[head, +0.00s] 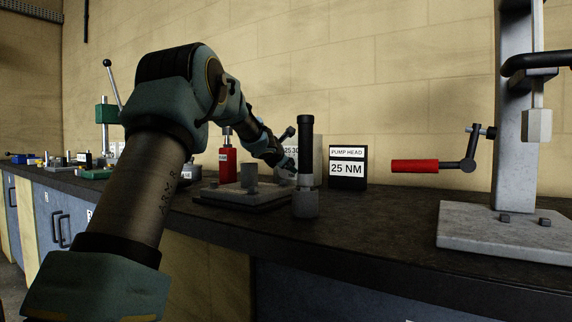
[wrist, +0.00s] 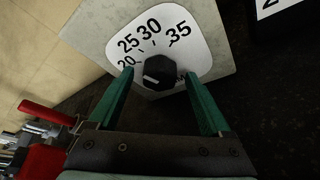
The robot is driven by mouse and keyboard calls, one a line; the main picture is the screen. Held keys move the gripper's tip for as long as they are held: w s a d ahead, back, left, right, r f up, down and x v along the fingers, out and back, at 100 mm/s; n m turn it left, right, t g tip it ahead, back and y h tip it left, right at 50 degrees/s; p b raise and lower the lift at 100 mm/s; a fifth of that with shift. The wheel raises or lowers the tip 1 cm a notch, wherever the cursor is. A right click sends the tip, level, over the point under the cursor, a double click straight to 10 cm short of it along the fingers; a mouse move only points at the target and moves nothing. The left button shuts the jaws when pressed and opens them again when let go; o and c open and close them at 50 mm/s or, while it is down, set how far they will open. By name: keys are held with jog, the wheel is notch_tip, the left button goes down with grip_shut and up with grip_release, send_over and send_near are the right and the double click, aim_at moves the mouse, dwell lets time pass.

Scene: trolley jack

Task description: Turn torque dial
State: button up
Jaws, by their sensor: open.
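The torque dial's black knob (wrist: 158,72) sits on a white plate (wrist: 200,52) marked 20, 25, 30 and 35 in the wrist view. A small pale mark shows on the knob, but I cannot tell exactly which number it points to. My gripper (wrist: 158,77) is open, with its green fingers on either side of the knob. I cannot tell whether they touch it. In the head view the dial's grey block (head: 309,150) is mostly hidden behind my gripper and an upright black-handled tool (head: 305,150).
A black sign (head: 347,167) reads "PUMP HEAD 25 NM". A press with a red-handled lever (head: 415,166) stands right.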

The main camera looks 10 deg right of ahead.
jog(key=b+v, duration=0.2)
jog(key=v, duration=0.8)
jog(key=shift+s+a, duration=0.15)
jog(key=shift+s, duration=0.1)
jog(key=shift+r, duration=0.2)
